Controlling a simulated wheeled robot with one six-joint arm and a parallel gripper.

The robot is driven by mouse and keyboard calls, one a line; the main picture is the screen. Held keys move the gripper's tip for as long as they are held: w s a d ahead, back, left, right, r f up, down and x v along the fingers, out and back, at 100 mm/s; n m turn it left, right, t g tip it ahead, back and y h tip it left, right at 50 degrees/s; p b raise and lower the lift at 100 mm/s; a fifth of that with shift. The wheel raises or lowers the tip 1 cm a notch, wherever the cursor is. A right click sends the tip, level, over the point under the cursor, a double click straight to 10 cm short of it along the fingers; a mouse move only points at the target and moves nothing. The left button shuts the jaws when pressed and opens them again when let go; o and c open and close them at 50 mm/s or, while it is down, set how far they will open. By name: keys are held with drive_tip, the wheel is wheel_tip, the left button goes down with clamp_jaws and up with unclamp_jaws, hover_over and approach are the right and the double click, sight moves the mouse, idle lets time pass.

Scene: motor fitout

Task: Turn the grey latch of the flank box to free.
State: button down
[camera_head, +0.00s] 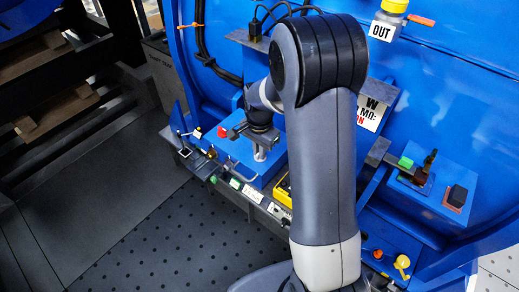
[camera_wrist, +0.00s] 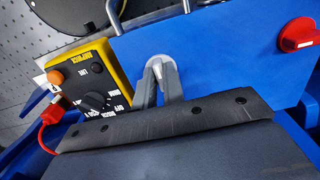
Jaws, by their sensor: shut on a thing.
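The blue flank box (camera_wrist: 225,50) fills the middle of the wrist view; in the head view its blue top (camera_head: 268,172) shows beside my arm. The grey latch (camera_wrist: 158,64), on a pale round base, sits on that blue face. My gripper (camera_wrist: 158,76) is shut on the latch, with one grey finger on each side of it. In the head view my gripper (camera_head: 261,150) reaches down to the box, and my arm covers much of the area. The fingers hide part of the latch, so its exact angle is hard to tell.
A red rotary handle (camera_wrist: 298,35) is on the same blue face at right. A yellow control box (camera_wrist: 85,85) with a black dial and orange button stands close at left, with a red plug (camera_wrist: 52,114) by it. Metal bar handles (camera_wrist: 118,14) rise along the far edge.

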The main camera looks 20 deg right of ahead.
drive_tip(key=shift+n, duration=0.4)
drive_tip(key=n+b, duration=0.1)
drive_tip(key=n, duration=0.2)
drive_tip(key=shift+n, duration=0.3)
drive_tip(key=n+b, duration=0.1)
drive_tip(key=n, duration=0.3)
drive_tip(key=shift+d+n, duration=0.15)
drive_tip(key=shift+n, duration=0.15)
drive_tip(key=n, duration=0.4)
drive_tip(key=shift+n+b, duration=0.3)
drive_tip(key=shift+b, duration=0.1)
drive_tip(key=n, duration=0.4)
drive_tip(key=shift+d, duration=0.15)
drive_tip(key=shift+n, duration=0.3)
drive_tip(key=c, duration=1.5)
unclamp_jaws()
drive_tip(key=shift+r, duration=0.1)
